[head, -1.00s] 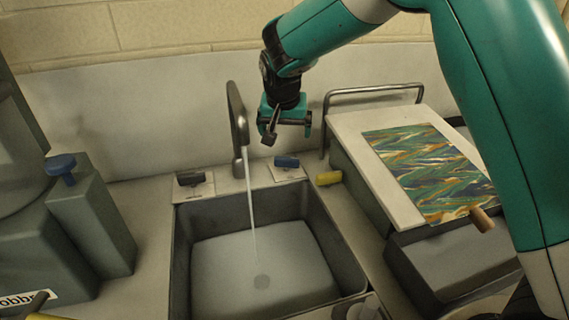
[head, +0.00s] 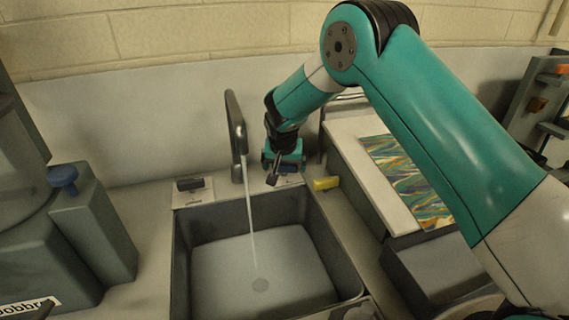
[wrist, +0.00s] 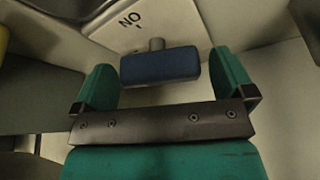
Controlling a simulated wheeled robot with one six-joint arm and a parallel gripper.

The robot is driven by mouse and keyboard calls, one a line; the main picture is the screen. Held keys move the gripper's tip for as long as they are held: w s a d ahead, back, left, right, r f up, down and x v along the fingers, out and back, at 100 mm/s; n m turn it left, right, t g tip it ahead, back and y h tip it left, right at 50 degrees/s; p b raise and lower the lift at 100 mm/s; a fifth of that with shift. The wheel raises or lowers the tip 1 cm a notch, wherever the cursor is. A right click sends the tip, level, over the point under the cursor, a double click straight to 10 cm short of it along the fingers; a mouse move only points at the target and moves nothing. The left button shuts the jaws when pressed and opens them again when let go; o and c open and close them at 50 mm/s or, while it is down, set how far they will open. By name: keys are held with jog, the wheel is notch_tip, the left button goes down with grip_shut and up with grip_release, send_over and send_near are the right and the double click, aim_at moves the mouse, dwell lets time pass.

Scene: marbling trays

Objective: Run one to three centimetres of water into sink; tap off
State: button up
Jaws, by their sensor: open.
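The grey sink (head: 185,235) has a tap (head: 236,130) behind it, and a thin stream of water (head: 250,205) runs from the spout into the basin. A pale surface covers the sink bottom around the drain; I cannot tell the water depth. My gripper (head: 276,178) is low over the sink's back right corner, in front of the right tap handle. In the wrist view the blue handle (wrist: 160,66) lies between the two spread green fingers (wrist: 164,78), with no clear contact. A plate beside it reads "NO" or inverted "ON". The left dark handle (head: 190,184) sits on its own plate.
A yellow peg (head: 326,183) sticks out just right of my gripper. A raised board with a marbled sheet (head: 405,175) stands further right, above a grey tray (head: 440,262). A grey machine with a blue knob (head: 62,176) stands left.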

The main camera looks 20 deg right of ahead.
jog(key=c, duration=0.9)
jog(key=shift+d+f+n+y+b, duration=0.1)
jog(key=shift+n+y+b, duration=0.25)
jog(key=shift+n, duration=0.35)
jog(key=n+y, duration=0.1)
jog(key=n, duration=0.2)
jog(key=shift+b, duration=0.35)
jog(key=o, duration=0.9)
jog(key=b+v, duration=0.2)
jog(key=v, duration=1.5)
jog(key=shift+s+r, duration=0.2)
jog(key=shift+s, duration=0.1)
